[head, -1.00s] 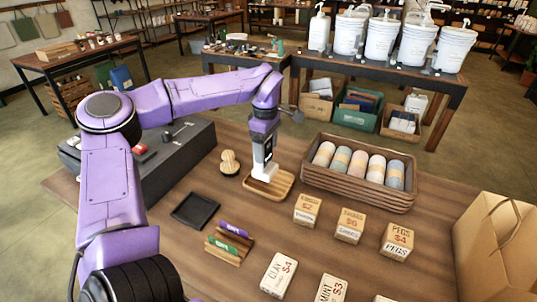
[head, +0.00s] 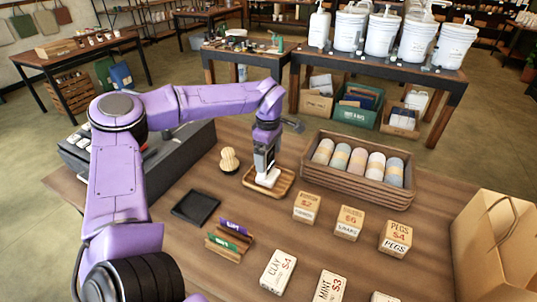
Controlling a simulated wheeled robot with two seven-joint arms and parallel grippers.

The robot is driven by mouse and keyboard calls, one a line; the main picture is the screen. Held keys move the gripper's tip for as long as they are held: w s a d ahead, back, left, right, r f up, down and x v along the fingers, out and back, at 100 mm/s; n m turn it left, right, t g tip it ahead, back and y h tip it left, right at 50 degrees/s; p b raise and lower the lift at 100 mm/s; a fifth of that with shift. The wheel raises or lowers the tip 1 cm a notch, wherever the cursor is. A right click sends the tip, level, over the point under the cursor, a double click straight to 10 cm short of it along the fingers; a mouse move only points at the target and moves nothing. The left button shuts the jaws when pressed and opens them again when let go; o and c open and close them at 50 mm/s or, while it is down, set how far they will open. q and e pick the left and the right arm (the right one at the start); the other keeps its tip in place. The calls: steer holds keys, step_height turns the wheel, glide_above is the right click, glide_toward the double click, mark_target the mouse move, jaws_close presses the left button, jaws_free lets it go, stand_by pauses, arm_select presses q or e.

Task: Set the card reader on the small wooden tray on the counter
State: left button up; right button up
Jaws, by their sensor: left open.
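The card reader (head: 267,178) is a small white device in the head view. It sits on the small wooden tray (head: 287,183), inside its rim, near the middle of the counter. My left gripper (head: 265,168) points down directly above the card reader, with its fingers at the device's upper part. The gripper is open, and its fingers hide part of the card reader. I cannot tell whether the fingers still touch it. My right gripper is not in view.
A woven basket with rolled goods (head: 350,187) stands close to the right of the tray. A wooden brush (head: 229,160) lies to the left, and a black tray (head: 195,207) lies nearer. Small priced boxes (head: 306,207) stand in front. A paper bag (head: 497,250) is at the right edge.

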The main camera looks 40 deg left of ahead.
arm_select(q)
step_height(320, 180, up, 12)
steer(key=shift+r+b, duration=0.1)
steer(key=shift+b, duration=0.55)
